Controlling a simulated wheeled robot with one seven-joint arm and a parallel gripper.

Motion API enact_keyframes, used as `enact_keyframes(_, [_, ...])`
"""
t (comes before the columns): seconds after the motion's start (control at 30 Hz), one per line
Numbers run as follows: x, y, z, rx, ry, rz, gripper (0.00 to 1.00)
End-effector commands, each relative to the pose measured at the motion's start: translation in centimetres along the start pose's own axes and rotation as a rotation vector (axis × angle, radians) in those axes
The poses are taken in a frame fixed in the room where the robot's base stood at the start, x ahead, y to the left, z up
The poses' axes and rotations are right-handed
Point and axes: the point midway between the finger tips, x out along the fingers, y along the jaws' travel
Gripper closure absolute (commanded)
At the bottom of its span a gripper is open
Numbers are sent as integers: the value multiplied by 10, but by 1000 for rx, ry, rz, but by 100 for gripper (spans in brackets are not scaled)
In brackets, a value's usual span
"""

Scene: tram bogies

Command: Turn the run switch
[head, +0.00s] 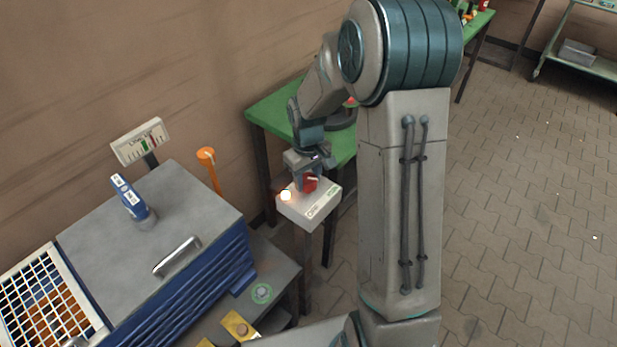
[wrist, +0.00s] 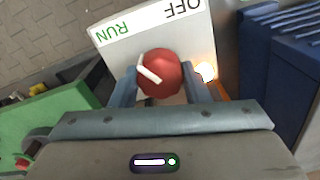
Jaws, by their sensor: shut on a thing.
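The run switch is a red round knob (wrist: 163,76) with a white pointer bar, on top of a pale box (wrist: 222,35). In the wrist view the box's label strip reads RUN at left and OFF at right, both upside down. The pointer slants up and left, toward the RUN side. My gripper (wrist: 161,88) is shut on the knob, one finger on each side. In the head view my gripper (head: 306,180) reaches down onto the box (head: 310,206) from above, and the red knob (head: 309,185) shows partly between the fingers.
A lit warm-white lamp (head: 285,196) sits on the box beside the knob. A blue cabinet with a grey top (head: 190,205) stands to the left, with an orange post (head: 207,156) behind it. A green table (head: 268,116) is behind the box.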

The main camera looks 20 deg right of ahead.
Motion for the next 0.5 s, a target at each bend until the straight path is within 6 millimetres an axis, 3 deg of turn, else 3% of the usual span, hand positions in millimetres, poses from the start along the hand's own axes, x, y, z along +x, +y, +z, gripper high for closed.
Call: enact_keyframes(0.5, [-3, 1, -3, -166, 9, 5, 81])
